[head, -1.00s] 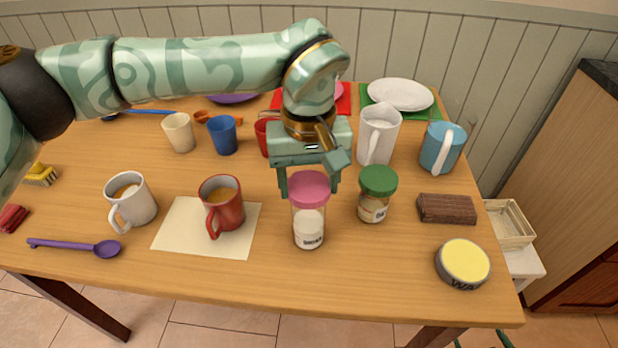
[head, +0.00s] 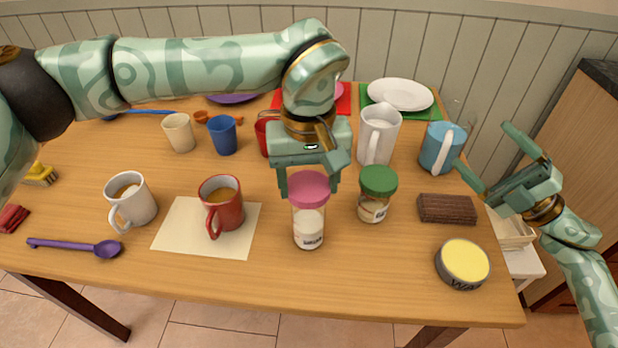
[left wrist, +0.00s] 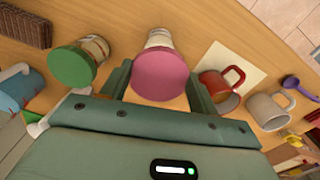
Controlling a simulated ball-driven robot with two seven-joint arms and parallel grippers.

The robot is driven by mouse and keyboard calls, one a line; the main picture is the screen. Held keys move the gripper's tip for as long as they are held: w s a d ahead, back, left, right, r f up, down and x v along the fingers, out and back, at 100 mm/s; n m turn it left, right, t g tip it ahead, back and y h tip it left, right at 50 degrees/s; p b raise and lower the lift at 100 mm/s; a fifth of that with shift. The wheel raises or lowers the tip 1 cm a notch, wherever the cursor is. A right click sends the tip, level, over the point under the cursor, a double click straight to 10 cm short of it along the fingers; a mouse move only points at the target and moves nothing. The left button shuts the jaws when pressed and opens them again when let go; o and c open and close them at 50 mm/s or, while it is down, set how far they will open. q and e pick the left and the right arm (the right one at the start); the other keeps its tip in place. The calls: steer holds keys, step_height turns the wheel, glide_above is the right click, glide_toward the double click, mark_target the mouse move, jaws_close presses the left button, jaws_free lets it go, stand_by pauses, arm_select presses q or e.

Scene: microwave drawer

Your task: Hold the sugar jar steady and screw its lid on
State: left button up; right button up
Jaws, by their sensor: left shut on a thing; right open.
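The sugar jar (head: 309,228) is clear with white contents and a small label. It stands upright near the table's front middle. Its pink lid (head: 308,191) sits on top; I cannot tell how tightly. In the left wrist view the lid (left wrist: 160,74) hides most of the jar. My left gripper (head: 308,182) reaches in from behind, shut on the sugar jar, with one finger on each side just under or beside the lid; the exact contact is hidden. My right gripper (head: 484,144) is open and empty, beyond the table's right edge near the blue mug.
A green-lidded jar (head: 376,196) stands close right of the sugar jar. A red mug (head: 222,204) on a paper sheet (head: 175,232) is to the left. A brown block (head: 447,208) and a yellow-topped tin (head: 462,263) lie at right. A white pitcher (head: 378,138) stands behind.

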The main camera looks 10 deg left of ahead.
steer(key=s+a+r+n+g+y, duration=0.1)
steer(key=s+a+n+g, duration=0.2)
steer(key=a+n+g, duration=0.15)
steer(key=s+a+n+g+y, duration=0.1)
steer(key=s+a+n+g, duration=0.1)
steer(key=a+n+g, duration=0.3)
steer(key=n+h, duration=0.6)
steer(key=n, duration=0.7)
glide_toward(314, 230)
steer(key=w+f, duration=0.2)
steer(key=f, duration=0.1)
steer(key=shift+w, duration=0.15)
steer(key=shift+a+f+n, duration=0.25)
steer(key=shift+f+n, duration=0.05)
steer(key=shift+n, duration=0.05)
steer(key=shift+w+a+f, duration=0.1)
steer(key=shift+w+a, duration=0.05)
steer(key=shift+a, duration=0.15)
steer(key=x, duration=0.9)
steer(key=shift+w, duration=0.1)
steer(key=c, duration=1)
